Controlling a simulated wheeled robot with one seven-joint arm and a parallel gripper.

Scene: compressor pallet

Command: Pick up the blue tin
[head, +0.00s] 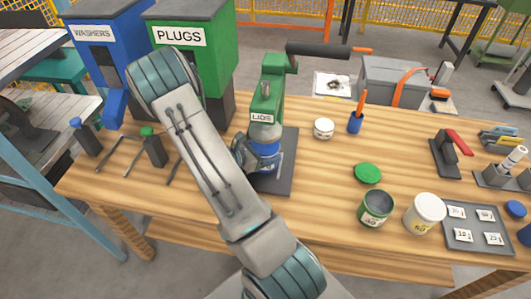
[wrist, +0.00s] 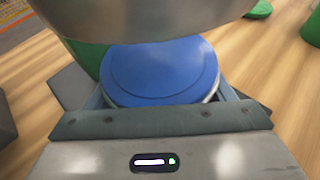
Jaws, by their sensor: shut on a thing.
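The blue tin (head: 267,149) sits under the head of the green press marked LIDS (head: 266,106), above its dark base plate. In the head view my arm and gripper hide part of it. In the wrist view its round blue lid (wrist: 158,72) fills the middle, with a pale metal rim showing at the lower right. My gripper (head: 256,154) reaches in from the left and is shut on the tin, one finger on each side. The press's broad metal head (wrist: 150,15) hangs close over the lid; I cannot tell whether they touch.
A small white tin (head: 323,129) and a blue cup (head: 355,123) stand right of the press. A green lid (head: 368,173), an open green tin (head: 375,207) and a white tin (head: 425,212) are nearer the front right. Green PLUGS (head: 185,50) and blue WASHERS (head: 98,45) bins stand behind left.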

